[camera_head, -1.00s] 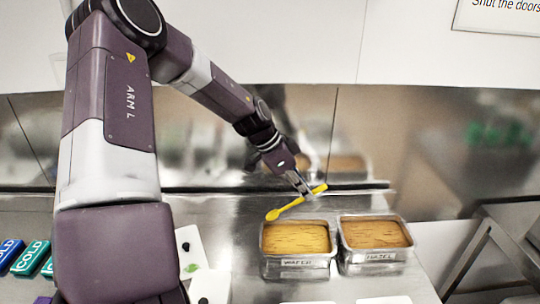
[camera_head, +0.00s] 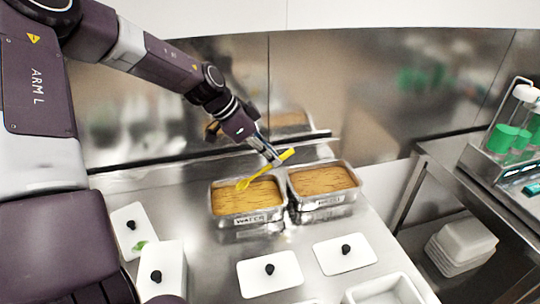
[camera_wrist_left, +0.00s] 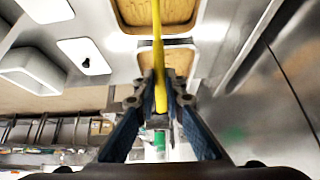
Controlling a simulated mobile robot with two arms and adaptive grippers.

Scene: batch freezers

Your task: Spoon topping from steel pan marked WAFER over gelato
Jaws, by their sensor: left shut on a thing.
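The steel pan marked WAFER (camera_head: 250,219) stands on the steel counter in the head view, full of a tan-brown topping. My left gripper (camera_head: 273,157) is shut on a yellow spoon (camera_head: 261,172). I cannot tell whether the bowl touches the topping. The spoon also shows in the left wrist view (camera_wrist_left: 158,55), between the fingers of the left gripper (camera_wrist_left: 160,98). I cannot make out gelato. My right gripper is out of view.
A second steel pan, marked HAZEL (camera_head: 330,201), stands close to the right. White lids with black knobs (camera_head: 268,274) and an open white container (camera_head: 385,291) are in front. A lower shelf (camera_head: 440,215) at right holds stacked white containers (camera_head: 462,243). A steel wall closes the back.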

